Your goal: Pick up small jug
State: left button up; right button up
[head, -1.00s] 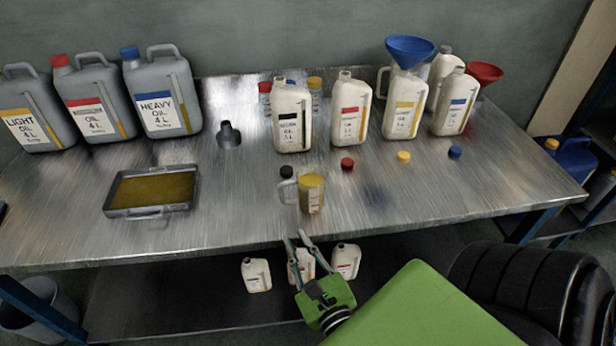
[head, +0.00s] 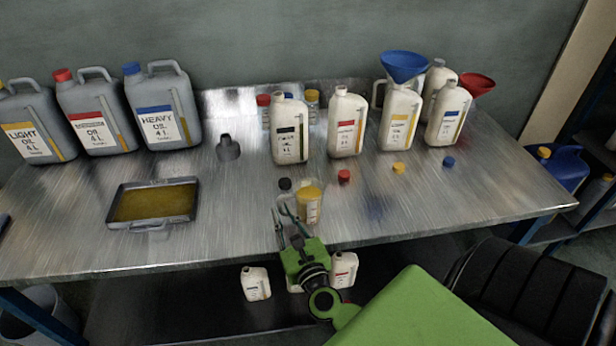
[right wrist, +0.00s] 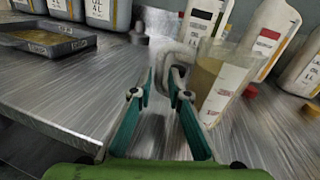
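The small jug (head: 309,206) is a clear measuring jug with yellow oil, upright near the front edge of the bench. In the right wrist view the jug (right wrist: 222,82) stands just right of my right gripper's fingers, its pale handle (right wrist: 168,58) toward the fingertips. My right gripper (head: 281,213) is open and empty, over the bench's front edge, left of the jug. In the right wrist view the gripper's fingertips (right wrist: 160,78) are apart at the handle; I cannot tell whether they touch it. My left gripper is not in view.
Several white bottles, such as the black-label one (head: 289,130), stand behind the jug. Loose caps, black (head: 285,184) and red (head: 344,176), lie nearby. An oil tray (head: 116,206) and grey canisters (head: 163,108) are at left. The bench (head: 240,222) is clear left of the jug.

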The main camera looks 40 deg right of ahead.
jog(key=shift+x, duration=1.15)
grip_shut()
jog(key=shift+r, duration=0.2)
